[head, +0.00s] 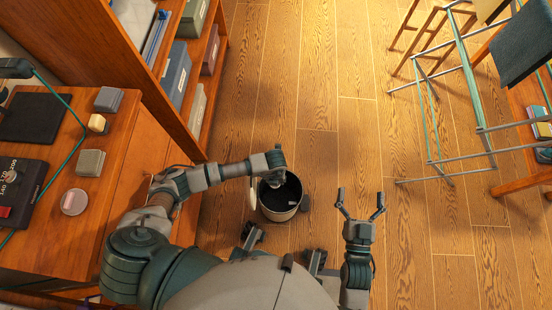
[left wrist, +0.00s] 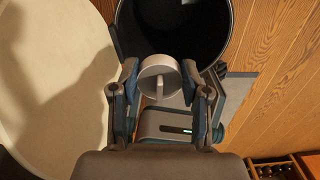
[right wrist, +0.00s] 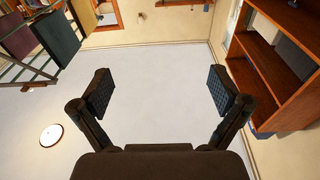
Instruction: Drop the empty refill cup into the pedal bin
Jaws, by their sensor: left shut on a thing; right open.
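The pedal bin (head: 268,212) stands on the floor in front of me, cream outside and dark inside, with its pale lid (head: 253,193) raised on the left. A small light item lies inside it. My left gripper (head: 275,180) is over the bin's far left part. In the left wrist view it is shut on a round grey cup (left wrist: 160,78), with the bin's dark opening (left wrist: 172,30) just beyond and the cream lid (left wrist: 55,80) at left. The cup is hidden in the head view. My right gripper (head: 361,203) is open and empty, right of the bin.
A wooden desk (head: 118,150) with several small boxes and a wooden shelf unit (head: 160,95) stand on the left. A metal-framed rack (head: 455,110) stands at the right. The wood floor (head: 320,100) beyond the bin is clear.

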